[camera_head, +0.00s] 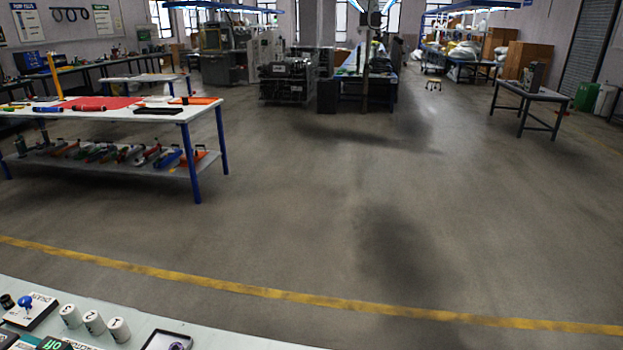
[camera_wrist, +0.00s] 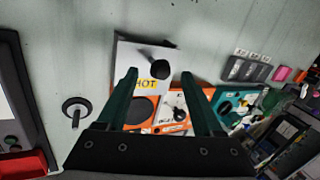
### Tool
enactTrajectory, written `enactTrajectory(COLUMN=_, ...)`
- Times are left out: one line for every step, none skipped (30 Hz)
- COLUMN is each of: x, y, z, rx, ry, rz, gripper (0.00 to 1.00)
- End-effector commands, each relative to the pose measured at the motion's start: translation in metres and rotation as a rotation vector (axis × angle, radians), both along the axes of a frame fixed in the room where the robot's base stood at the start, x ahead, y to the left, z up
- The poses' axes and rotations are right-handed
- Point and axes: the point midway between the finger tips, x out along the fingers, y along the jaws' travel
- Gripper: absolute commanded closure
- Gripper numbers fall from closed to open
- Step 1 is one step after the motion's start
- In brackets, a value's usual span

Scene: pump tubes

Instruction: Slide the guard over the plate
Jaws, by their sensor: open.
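In the wrist view, my gripper (camera_wrist: 159,78) is open and empty, with its two dark green fingers apart. Between and beyond the fingers is a light grey panel (camera_wrist: 130,58) with a black knob (camera_wrist: 160,69) standing on it. A yellow label reading HOT (camera_wrist: 153,85) shows beside the knob. Nothing is clearly identifiable as the guard, and I cannot tell whether the grey panel is the guard or the plate. The fingers hide parts of the panels behind them. My gripper is not visible in the head view.
In the head view, the near bench (camera_head: 215,322) carries white cylinders (camera_head: 94,322) and a blue-topped joystick (camera_head: 26,302).

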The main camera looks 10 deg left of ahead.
Motion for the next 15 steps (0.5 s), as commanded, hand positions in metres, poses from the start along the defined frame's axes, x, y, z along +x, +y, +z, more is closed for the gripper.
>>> enactTrajectory(x=-0.001, y=0.003, z=-0.011, rx=-0.005, ry=0.002, rz=0.0, gripper=0.32)
enactTrajectory(x=-0.001, y=0.005, z=-0.017, rx=-0.007, ry=0.0, rz=-0.001, gripper=0.32)
enactTrajectory(x=-0.002, y=0.008, z=-0.021, rx=-0.004, ry=0.002, rz=0.0, gripper=0.32)
enactTrajectory(x=-0.002, y=0.01, z=-0.024, rx=-0.002, ry=0.001, rz=-0.001, gripper=0.32)
enactTrajectory(x=-0.002, y=0.011, z=-0.027, rx=-0.002, ry=0.001, rz=0.0, gripper=0.32)
enactTrajectory(x=-0.002, y=0.013, z=-0.03, rx=-0.001, ry=0.001, rz=0.0, gripper=0.32)
enactTrajectory(x=-0.002, y=0.013, z=-0.032, rx=-0.001, ry=0.0, rz=0.0, gripper=0.32)
enactTrajectory(x=-0.002, y=0.014, z=-0.034, rx=-0.001, ry=0.0, rz=0.0, gripper=0.32)
enactTrajectory(x=-0.002, y=0.014, z=-0.035, rx=-0.001, ry=-0.001, rz=0.0, gripper=0.32)
enactTrajectory(x=-0.002, y=0.015, z=-0.036, rx=-0.001, ry=-0.001, rz=0.0, gripper=0.32)
enactTrajectory(x=-0.002, y=0.015, z=-0.036, rx=-0.001, ry=-0.002, rz=-0.001, gripper=0.32)
enactTrajectory(x=-0.002, y=0.015, z=-0.037, rx=-0.001, ry=-0.002, rz=-0.001, gripper=0.32)
enactTrajectory(x=-0.002, y=0.015, z=-0.037, rx=-0.001, ry=-0.002, rz=-0.001, gripper=0.32)
enactTrajectory(x=-0.002, y=0.015, z=-0.036, rx=0.0, ry=-0.002, rz=-0.001, gripper=0.32)
enactTrajectory(x=-0.002, y=0.015, z=-0.036, rx=0.0, ry=-0.002, rz=-0.001, gripper=0.32)
